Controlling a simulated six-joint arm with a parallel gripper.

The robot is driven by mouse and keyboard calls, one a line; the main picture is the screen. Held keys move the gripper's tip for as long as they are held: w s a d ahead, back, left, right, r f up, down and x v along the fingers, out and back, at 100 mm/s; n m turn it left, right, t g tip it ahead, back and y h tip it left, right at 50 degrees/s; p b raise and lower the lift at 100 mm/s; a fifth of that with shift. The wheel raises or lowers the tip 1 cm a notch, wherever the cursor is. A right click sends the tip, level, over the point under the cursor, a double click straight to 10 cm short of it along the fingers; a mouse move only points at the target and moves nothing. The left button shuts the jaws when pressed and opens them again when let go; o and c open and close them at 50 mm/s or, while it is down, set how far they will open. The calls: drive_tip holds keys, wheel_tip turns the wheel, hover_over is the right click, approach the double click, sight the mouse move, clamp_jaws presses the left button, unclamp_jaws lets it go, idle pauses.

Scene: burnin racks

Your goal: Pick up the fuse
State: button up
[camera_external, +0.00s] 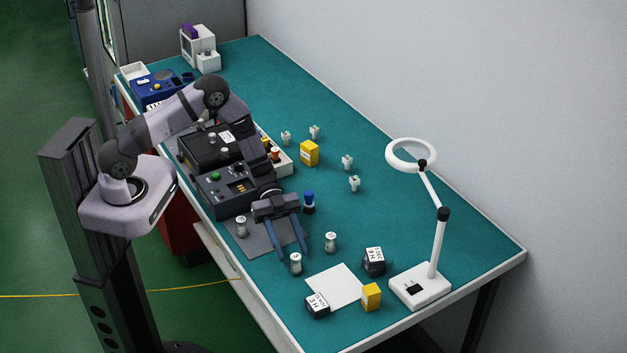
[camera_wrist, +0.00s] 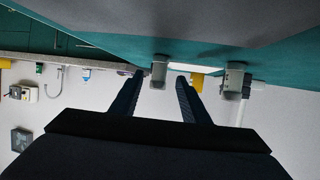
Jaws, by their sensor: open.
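Three small pale cylinders with grey ends, which look like fuses, stand on the bench in the external view: one near the grey mat's left edge (camera_external: 241,227), one near the bench's front edge (camera_external: 296,264), and one farther right (camera_external: 330,242). My gripper (camera_external: 291,253) is open, its two blue fingers reaching low towards the front-edge cylinder. In the wrist view, a grey-ended cylinder (camera_wrist: 159,72) appears between the fingertips (camera_wrist: 158,77), with no grip on it visible. Another similar cylinder (camera_wrist: 233,78) shows to the right of the fingers.
A white sheet (camera_external: 335,287), black labelled boxes (camera_external: 374,262) (camera_external: 318,306) and a yellow box (camera_external: 371,297) lie right of the gripper. A ring lamp (camera_external: 420,288) stands beyond. A blue-topped piece (camera_external: 308,202) stands behind the gripper. Dark instruments (camera_external: 225,190) are at left.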

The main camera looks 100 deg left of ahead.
sight(296, 264)
drive_tip(key=shift+p+x, duration=1.2)
drive_tip(key=shift+x, duration=1.45)
drive_tip(key=shift+s+f, duration=0.1)
clamp_jaws()
